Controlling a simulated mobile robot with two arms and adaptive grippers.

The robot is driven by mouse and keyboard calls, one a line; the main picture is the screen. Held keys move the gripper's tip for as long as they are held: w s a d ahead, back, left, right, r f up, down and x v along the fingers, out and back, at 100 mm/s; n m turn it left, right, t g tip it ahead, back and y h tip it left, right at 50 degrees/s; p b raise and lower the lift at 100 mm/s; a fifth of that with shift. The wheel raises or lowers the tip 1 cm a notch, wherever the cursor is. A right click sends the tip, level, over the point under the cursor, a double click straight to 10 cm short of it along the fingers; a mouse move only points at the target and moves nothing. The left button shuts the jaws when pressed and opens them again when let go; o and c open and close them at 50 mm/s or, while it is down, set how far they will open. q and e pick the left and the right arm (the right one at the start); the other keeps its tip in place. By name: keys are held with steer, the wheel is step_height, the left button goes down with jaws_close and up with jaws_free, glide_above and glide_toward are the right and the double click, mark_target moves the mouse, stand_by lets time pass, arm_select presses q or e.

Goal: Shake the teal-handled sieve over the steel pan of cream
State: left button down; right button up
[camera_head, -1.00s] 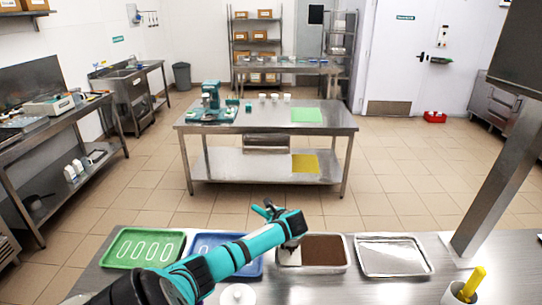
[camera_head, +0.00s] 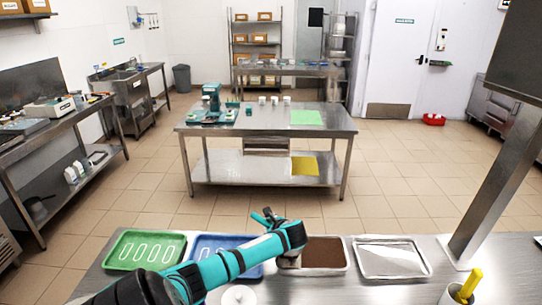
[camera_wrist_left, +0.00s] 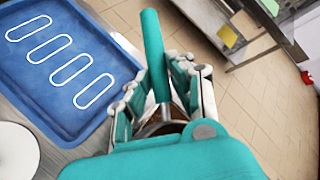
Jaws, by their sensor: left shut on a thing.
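My left gripper (camera_head: 268,217) is above the left end of the steel pan (camera_head: 345,266). It is shut on the teal sieve handle (camera_wrist_left: 153,50), which stands up between the fingers in the left wrist view. The sieve's mesh head cannot be made out; my gripper and arm hide it. The pan's contents look covered with brown powder (camera_head: 325,252), with a pale patch at the left end, partly behind my wrist. My right gripper is not in view.
A blue tray (camera_head: 201,241) with white outlines, a green tray (camera_head: 121,257) and an empty-looking steel tray (camera_head: 428,270) share the counter. A white round lid (camera_head: 238,295) lies in front. A pot with a yellow-handled tool (camera_head: 470,285) and a steel post (camera_head: 497,180) stand right.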

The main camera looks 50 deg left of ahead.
arm_select(q)
steer(key=shift+w, duration=0.1)
step_height(320, 180, up, 5)
steer(key=w+a, duration=0.2)
steer(key=shift+a, duration=0.4)
stand_by(1.7)
